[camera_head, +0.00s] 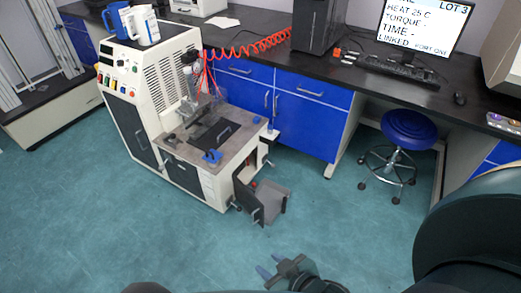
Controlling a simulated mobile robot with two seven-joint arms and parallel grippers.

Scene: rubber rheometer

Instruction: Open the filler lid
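The rheometer (188,118) is a white machine at the left centre, with a sloped button panel and a grey work table. A black plate (214,133) and blue parts, one of them a blue block (212,156), are on its table. A dark flap or door (262,203) stands out from its lower right side. I cannot tell which part is the filler lid. My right gripper (270,265) is at the bottom centre, above the floor and apart from the machine. Its two bluish fingertips are spread with nothing between them. My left gripper does not show.
Blue and white jugs (146,25) stand on top of the machine. A coiled red hose (255,47) runs to the dark bench. Blue cabinets (307,122) and a blue stool (408,130) are behind and to the right. The teal floor (120,225) in front is clear.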

